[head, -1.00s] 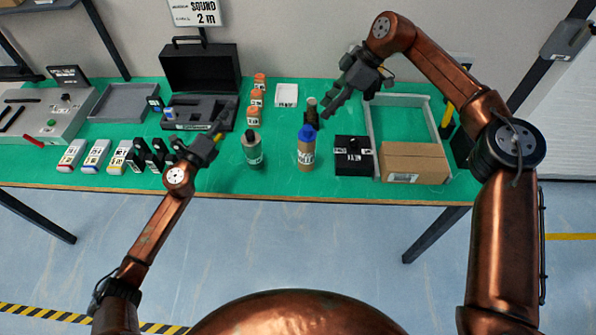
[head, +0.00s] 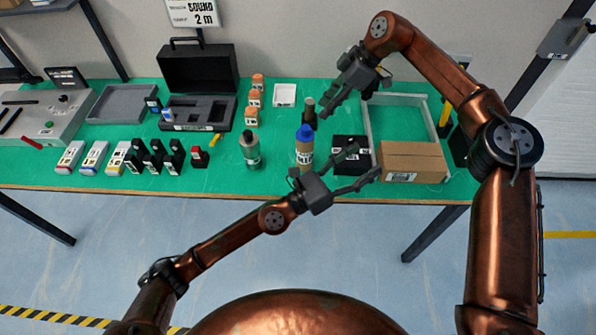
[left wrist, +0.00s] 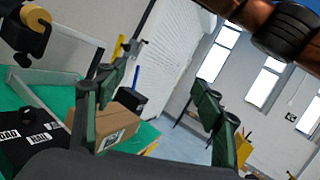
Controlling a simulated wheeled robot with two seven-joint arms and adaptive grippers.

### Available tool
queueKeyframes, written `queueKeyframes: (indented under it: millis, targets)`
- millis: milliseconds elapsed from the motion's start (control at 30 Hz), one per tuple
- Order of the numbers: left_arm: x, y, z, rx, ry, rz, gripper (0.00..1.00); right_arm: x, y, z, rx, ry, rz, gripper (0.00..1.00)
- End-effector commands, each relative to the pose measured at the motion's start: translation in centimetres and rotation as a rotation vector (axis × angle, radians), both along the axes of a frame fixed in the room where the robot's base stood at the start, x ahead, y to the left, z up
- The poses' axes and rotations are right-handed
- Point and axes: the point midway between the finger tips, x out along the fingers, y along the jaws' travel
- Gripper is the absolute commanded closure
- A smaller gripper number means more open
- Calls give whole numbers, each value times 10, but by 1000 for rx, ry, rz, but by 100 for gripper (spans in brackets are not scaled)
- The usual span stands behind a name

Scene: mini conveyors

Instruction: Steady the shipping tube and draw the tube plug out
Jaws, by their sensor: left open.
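The shipping tube (head: 304,157) is a brown upright cylinder with a white label, near the front of the green table in the head view. The blue tube plug (head: 305,133) sits in its top. My left gripper (head: 364,162) is open and empty, to the right of the tube and apart from it, its fingers pointing right over the black box and table edge. In the left wrist view its two fingers (left wrist: 157,115) are spread with nothing between them. My right gripper (head: 324,106) hangs above and behind the tube, close to a dark bottle; its finger opening is unclear.
Open green table lies between the bottles.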

Motion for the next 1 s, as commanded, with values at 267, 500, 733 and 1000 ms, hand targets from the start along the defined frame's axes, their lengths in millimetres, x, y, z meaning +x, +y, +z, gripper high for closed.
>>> queueKeyframes:
  millis: [267, 500, 733, 1000]
  targets:
    - [70, 73, -73, 58, -15, 420, 38, 0, 0, 0, 0, 0, 0, 71]
    - [98, 136, -158, 246, 41, 700, 38, 0, 0, 0, 0, 0, 0, 71]
    - [102, 161, -196, 348, 75, 789, 38, 0, 0, 0, 0, 0, 0, 71]
    - [131, 154, -198, 358, 74, 795, 38, 0, 0, 0, 0, 0, 0, 71]
